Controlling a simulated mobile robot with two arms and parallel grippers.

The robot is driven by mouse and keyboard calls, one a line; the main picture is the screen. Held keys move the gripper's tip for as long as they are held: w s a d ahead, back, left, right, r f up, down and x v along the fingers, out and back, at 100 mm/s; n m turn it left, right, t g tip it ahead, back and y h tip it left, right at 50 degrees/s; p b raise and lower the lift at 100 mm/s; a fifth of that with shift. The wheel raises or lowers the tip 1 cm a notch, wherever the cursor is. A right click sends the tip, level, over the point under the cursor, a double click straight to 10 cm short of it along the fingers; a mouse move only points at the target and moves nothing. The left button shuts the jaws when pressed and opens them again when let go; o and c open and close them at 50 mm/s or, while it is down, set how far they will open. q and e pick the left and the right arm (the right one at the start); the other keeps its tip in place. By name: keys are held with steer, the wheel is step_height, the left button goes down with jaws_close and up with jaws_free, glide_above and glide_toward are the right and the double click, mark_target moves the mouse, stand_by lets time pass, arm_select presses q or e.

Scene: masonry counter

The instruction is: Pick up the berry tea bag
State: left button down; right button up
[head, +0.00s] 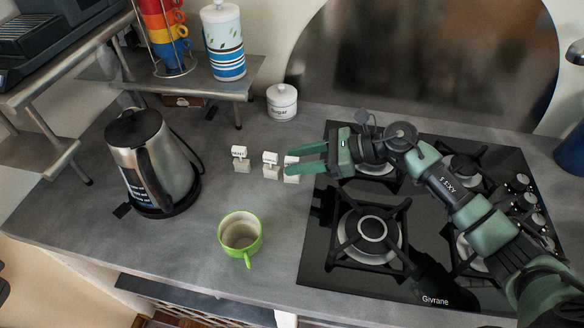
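Three small tea bags with white tags stand in a row on the grey counter: a left one (240,158), a middle one (270,166) and a right one (291,178). Their tag print is too small to read surely, so I cannot tell which is berry. My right gripper (289,160) comes in from the right over the hob and points left. Its two green fingers are apart, with the right tea bag's tag showing between the tips. The lower finger hides part of that bag. I cannot tell whether they touch. My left gripper is not in view.
A green mug (240,236) stands in front of the tea bags. A steel kettle (150,165) is at the left, a sugar jar (282,103) behind. The black hob (330,262) lies under my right arm. A metal shelf (225,85) holds stacked cups and a canister.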

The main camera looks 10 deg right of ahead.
steer(key=shift+x, duration=0.9)
jaws_close()
steer(key=shift+r, duration=0.15)
